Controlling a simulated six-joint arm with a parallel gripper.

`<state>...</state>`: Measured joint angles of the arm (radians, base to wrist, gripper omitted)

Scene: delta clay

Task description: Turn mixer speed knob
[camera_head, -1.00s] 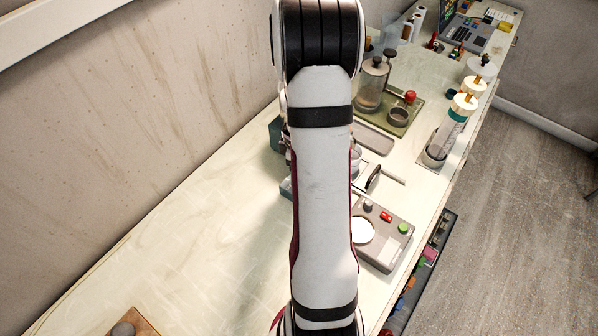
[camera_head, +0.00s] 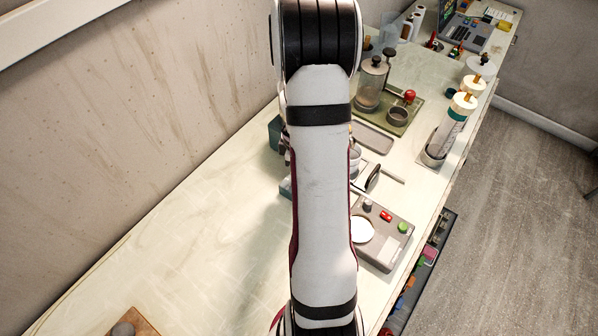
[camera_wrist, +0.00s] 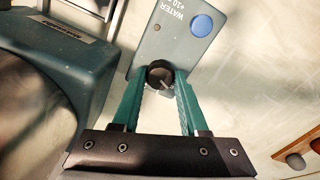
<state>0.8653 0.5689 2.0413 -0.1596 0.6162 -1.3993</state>
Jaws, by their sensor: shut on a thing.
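In the wrist view my gripper (camera_wrist: 160,84) has its two teal fingers closed around a dark round knob (camera_wrist: 159,69) with a pale pointer line. The knob sits at the near end of a grey-teal control panel (camera_wrist: 166,45). The panel also carries a blue button (camera_wrist: 201,25) and upside-down lettering that reads WATER +10. A large teal machine body (camera_wrist: 62,68) stands just left of the fingers. In the head view my arm hides the gripper and the knob.
A grey box (camera_head: 383,252) with a white disc and red and green buttons stands right of my arm.

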